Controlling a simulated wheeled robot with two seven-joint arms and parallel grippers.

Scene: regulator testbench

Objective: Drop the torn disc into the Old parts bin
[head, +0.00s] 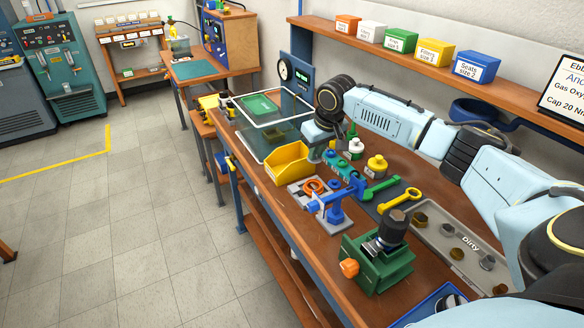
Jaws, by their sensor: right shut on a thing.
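My right gripper (316,154) hangs at the right edge of a yellow open-topped bin (288,165) on the bench. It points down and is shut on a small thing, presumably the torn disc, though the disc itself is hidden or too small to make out. The yellow bin looks like the Old parts bin, but its label is too small to read. I cannot tell whether the fingertips are over the bin's opening or just beside it. My left gripper is not in view.
A blue press-like fixture (331,207) stands near the bin, with a green vise (377,264) closer. A grey tray marked Dirty (458,243) holds several fittings. A clear-walled box (268,143) stands behind the bin.

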